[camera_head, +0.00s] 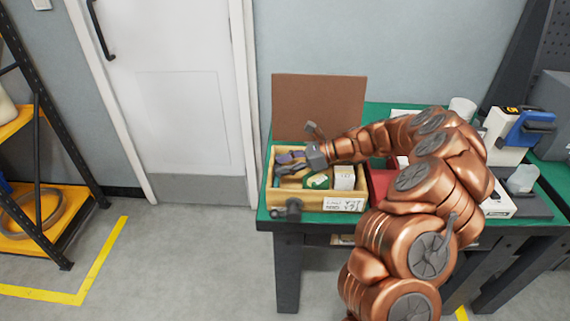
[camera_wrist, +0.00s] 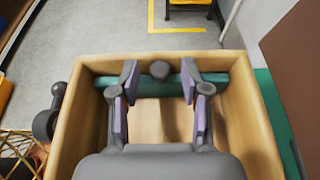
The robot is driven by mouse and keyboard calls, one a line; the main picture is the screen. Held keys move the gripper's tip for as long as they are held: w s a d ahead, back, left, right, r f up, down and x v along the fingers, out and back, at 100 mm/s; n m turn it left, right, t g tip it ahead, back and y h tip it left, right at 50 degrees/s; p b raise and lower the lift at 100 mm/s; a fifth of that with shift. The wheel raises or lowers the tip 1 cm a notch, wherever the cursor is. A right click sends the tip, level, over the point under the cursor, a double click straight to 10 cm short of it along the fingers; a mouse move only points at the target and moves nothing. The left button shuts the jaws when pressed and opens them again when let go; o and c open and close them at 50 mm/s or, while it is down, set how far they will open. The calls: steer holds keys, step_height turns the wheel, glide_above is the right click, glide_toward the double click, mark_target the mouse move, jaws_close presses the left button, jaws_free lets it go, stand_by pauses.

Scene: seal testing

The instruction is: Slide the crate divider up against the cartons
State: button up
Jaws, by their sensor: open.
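The light wooden crate (camera_head: 262,180) stands on the green bench top. In the wrist view its rim (camera_wrist: 245,105) surrounds my gripper. The divider appears as a teal strip (camera_wrist: 216,78) across the crate near its far end wall; a dark round knob (camera_wrist: 159,70) shows at its middle. A white carton (camera_head: 344,178) stands in the crate's right part, with a green-marked item (camera_head: 317,181) beside it. My gripper (camera_head: 284,163) is over the crate's left part, open and empty, purple pads apart (camera_wrist: 159,92). Whether it touches the divider is unclear. The wrist view hides the cartons.
A brown board (camera_head: 318,105) stands upright behind the crate. A dark clamp (camera_head: 290,208) sits at the crate's front side. A red bin (camera_head: 380,182) is close to the right, partly behind my arm. Bottles and devices stand farther right.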

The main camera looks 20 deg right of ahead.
steer(key=shift+c, duration=0.4)
jaws_close()
